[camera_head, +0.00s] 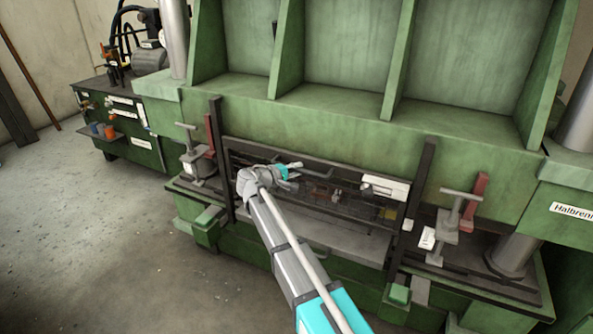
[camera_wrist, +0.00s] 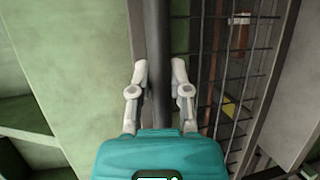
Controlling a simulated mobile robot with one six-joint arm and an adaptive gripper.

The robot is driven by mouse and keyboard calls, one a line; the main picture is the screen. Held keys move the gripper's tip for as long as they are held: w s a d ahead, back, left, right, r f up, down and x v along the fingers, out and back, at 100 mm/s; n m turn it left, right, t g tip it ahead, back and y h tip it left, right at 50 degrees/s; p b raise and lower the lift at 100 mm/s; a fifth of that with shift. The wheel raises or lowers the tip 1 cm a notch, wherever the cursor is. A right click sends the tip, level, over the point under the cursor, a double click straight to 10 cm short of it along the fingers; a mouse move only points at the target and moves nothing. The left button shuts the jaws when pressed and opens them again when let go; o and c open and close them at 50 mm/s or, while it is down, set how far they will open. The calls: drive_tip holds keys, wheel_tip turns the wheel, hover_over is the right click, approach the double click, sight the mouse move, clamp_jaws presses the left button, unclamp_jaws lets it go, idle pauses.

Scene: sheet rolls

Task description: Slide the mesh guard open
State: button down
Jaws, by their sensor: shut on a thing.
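The mesh guard (camera_head: 335,203) is a dark wire grid in a dark frame across the front opening of the green press. In the wrist view its mesh (camera_wrist: 234,62) is to the right of a dark round bar (camera_wrist: 159,60). My gripper (camera_head: 296,171) is at the upper left part of the guard. In the wrist view my gripper (camera_wrist: 160,75) has one pale finger on each side of the dark bar and is shut on it. My wrist and arm hide part of the guard's left side in the head view.
Dark upright posts (camera_head: 420,185) flank the guard. Clamps with T-handles (camera_head: 449,222) stand on both sides on the press bed. A white box (camera_head: 385,187) is at the guard's upper right. The concrete floor (camera_head: 95,235) to the left is clear.

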wheel_tip(320, 180, up, 11)
drive_tip(key=p, duration=0.9)
drive_tip(key=shift+p, duration=0.4)
drive_tip(key=c, duration=0.6)
unclamp_jaws()
drive_tip(key=shift+o, duration=0.2)
drive_tip(key=shift+f, duration=0.2)
